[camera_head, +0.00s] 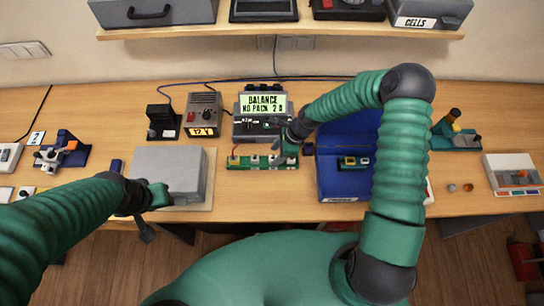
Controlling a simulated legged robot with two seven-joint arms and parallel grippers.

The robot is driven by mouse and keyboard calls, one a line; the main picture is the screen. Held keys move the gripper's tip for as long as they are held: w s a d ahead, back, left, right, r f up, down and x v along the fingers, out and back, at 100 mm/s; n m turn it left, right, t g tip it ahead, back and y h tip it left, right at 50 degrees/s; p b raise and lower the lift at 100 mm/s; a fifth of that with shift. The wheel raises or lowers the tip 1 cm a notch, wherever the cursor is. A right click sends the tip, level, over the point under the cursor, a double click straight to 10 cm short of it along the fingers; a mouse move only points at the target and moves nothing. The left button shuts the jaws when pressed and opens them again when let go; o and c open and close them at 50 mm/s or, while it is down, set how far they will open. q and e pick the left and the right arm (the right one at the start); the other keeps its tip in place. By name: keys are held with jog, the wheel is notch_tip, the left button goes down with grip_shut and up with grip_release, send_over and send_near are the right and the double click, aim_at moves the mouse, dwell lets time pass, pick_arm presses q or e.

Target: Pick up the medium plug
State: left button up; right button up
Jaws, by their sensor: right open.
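A green strip board (262,163) with several small pale connectors lies in front of the balance device (262,112), with a red wire at its left end. The plugs are too small to tell which is the medium one. My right gripper (283,147) is over the right part of the board, pointing down and left. It is open, and nothing shows in it. Whether it touches a connector cannot be told. My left gripper (160,197) is at the front right of a grey box (170,172), and its fingers are too unclear to read.
A blue case (343,135) with a small green item stands right of the board, under my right arm. A power supply (203,112) and black holder (161,121) stand behind the grey box. A shelf (290,28) hangs above. Loose small parts lie at the right.

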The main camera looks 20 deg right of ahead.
jog(key=shift+x, duration=0.9)
jog(key=shift+s+d+f, duration=0.1)
jog(key=shift+f, duration=0.1)
jog(key=c, duration=0.4)
pick_arm(q)
jog(key=shift+s+d+r, duration=0.1)
jog(key=shift+s+r, duration=0.1)
jog(key=shift+r, duration=0.25)
pick_arm(e)
grip_shut()
pick_arm(q)
jog(key=shift+d+f, duration=0.1)
pick_arm(e)
jog(key=shift+r, duration=0.1)
